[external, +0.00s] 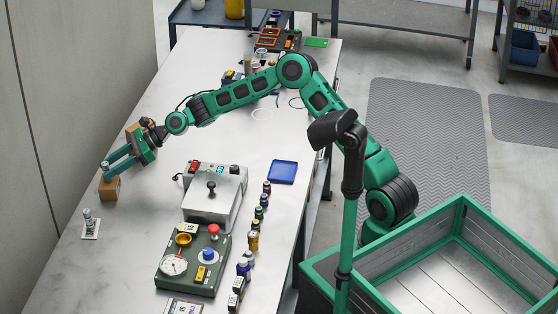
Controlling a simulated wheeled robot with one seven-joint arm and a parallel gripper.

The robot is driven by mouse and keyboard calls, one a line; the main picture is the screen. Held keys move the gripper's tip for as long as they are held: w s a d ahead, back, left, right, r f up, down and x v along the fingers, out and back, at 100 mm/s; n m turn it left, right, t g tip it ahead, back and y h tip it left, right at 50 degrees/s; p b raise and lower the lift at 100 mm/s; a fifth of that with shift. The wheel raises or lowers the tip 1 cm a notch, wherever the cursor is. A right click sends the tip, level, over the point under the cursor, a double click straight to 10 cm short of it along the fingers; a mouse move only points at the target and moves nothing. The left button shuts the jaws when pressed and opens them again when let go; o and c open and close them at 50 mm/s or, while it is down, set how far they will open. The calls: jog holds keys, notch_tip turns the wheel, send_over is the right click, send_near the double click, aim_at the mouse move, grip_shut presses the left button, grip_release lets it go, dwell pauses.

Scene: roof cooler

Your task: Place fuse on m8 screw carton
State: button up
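My gripper (106,171) is at the left of the bench, its two green fingers pointing left and down. The fingers look parted, but whether something small sits between them is too small to tell. A small brown carton (109,190) stands right by the fingertips, its top partly hidden by them; I cannot tell if they touch. Another brown carton (133,131) is behind the wrist, partly hidden. Neither carton's print is readable, so I cannot tell which is for M8 screws. A small upright grey cylinder (88,217) stands on a white card nearer the camera. I cannot identify the fuse for sure.
A grey machine with a black knob (211,189) and a green control box with a gauge (192,261) stand mid-bench. A row of small bottles (253,241) and a blue tray (282,172) lie to the right. The bench's front left is clear.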

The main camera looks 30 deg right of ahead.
jog(key=v, duration=0.6)
jog(key=shift+d, duration=0.2)
jog(key=shift+r, duration=0.1)
